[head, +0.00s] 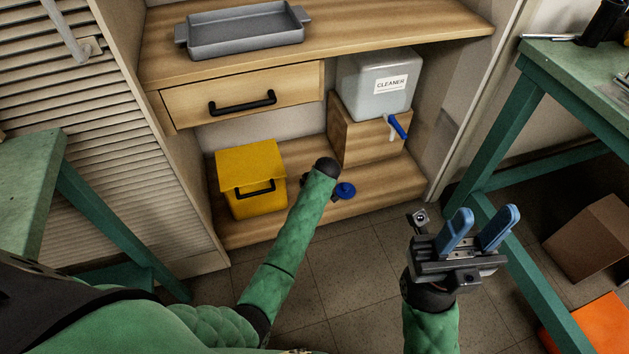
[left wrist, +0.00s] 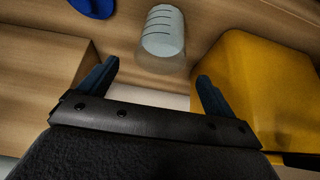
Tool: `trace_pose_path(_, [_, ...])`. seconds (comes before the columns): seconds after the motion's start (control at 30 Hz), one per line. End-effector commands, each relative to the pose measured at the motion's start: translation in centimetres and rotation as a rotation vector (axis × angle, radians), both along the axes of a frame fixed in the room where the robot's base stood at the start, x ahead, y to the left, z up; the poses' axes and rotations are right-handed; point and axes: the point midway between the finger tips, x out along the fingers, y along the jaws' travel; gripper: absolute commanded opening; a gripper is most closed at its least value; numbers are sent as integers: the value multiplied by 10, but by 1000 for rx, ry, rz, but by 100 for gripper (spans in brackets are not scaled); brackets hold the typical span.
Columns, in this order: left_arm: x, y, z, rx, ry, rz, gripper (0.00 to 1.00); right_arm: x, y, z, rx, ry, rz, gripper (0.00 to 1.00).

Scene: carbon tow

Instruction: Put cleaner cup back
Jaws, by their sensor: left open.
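The cleaner cup (left wrist: 162,30), pale and see-through with dark graduation lines, is at the top middle of the left wrist view, on the lower wooden shelf. My left gripper (left wrist: 156,78) is open and empty, with the cup beyond the gap between its fingertips, apart from them. In the head view my left arm hides the cup and most of that gripper. The cleaner tank (head: 378,85), with a blue tap (head: 398,127), stands on a wooden block (head: 368,138). My right gripper (head: 480,225) is open and empty, away from the shelf.
A yellow bin (head: 250,165) stands left on the lower shelf; it also shows in the left wrist view (left wrist: 260,95). A grey tray (head: 245,30) sits on top, above a drawer (head: 242,94). Green tables flank the shelf.

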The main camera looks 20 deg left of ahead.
Motion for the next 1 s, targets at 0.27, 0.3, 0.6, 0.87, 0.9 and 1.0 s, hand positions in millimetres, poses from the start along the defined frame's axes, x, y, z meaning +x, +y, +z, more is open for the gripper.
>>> trace_pose_path(0.27, [-12, -8, 26, -1, -1, 0, 91, -1, -2, 1, -16, 10, -19, 36])
trace_pose_path(0.3, [-13, -9, 27, -1, -1, 0, 91, -1, -2, 1, -18, 10, -20, 36])
trace_pose_path(0.6, [-14, -9, 28, 0, 0, 0, 91, 0, -2, 2, -18, 6, -20, 36])
trace_pose_path(0.87, [-14, -9, 28, 0, 0, 0, 91, 1, -2, 3, -15, 5, -21, 36])
trace_pose_path(0.9, [-14, -9, 28, 0, 0, 0, 91, 1, -2, 3, -13, 5, -21, 36])
trace_pose_path(1.0, [-14, -9, 28, -1, 1, 0, 91, 1, -2, 3, -14, 4, -21, 36])
